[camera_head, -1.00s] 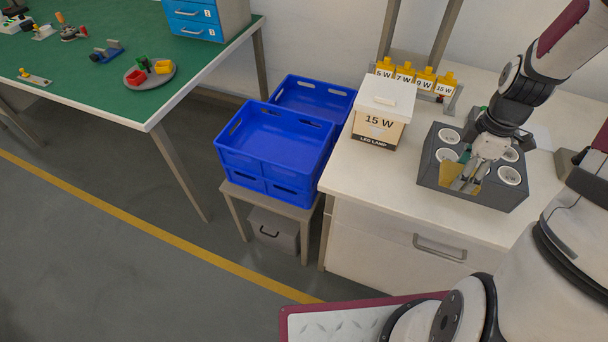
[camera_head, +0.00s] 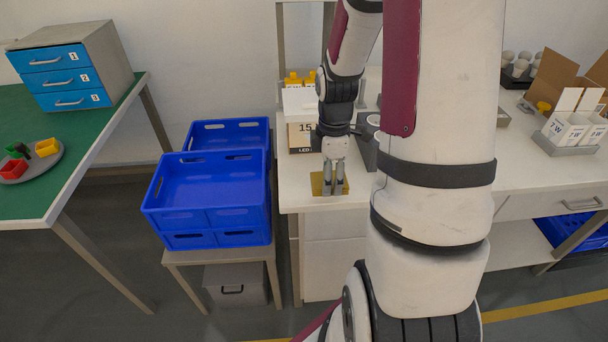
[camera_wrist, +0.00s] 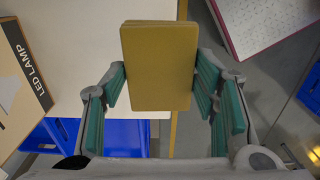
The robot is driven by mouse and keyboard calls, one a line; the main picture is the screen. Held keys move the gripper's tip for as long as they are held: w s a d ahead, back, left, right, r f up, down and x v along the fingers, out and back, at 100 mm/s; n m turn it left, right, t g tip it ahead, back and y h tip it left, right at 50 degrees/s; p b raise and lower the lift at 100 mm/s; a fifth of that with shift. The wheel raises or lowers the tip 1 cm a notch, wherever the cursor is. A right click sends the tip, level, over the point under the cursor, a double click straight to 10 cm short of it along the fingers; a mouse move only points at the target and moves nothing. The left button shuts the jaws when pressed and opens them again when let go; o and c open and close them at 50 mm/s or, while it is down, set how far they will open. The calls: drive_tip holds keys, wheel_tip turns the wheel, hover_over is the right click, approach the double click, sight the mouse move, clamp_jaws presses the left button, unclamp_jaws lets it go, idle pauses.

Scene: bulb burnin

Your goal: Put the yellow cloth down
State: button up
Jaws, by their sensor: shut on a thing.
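The yellow cloth (camera_head: 318,184) is a flat, folded, mustard-coloured rectangle. My gripper (camera_head: 333,190) points down and is shut on it, near the front left corner of the white bench (camera_head: 302,195). In the wrist view the cloth (camera_wrist: 158,68) sits between the green-padded fingers, with bench surface and floor behind it. I cannot tell whether the cloth touches the bench top or hangs just above it.
The LED lamp box (camera_head: 300,135) stands close behind my gripper. The dark socket fixture (camera_head: 366,145) is to its right, partly hidden by my arm. Blue crates (camera_head: 205,195) stand on a low stand to the left. Bare bench lies around the cloth.

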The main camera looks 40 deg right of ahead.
hover_over(308, 182)
drive_tip(key=shift+f, duration=0.4)
drive_tip(key=shift+a+f+b, duration=0.1)
drive_tip(key=shift+f+b, duration=0.3)
drive_tip(key=shift+f, duration=1.3)
drive_tip(key=shift+f, duration=0.2)
drive_tip(key=o, duration=1.1)
drive_tip(key=shift+o, duration=0.5)
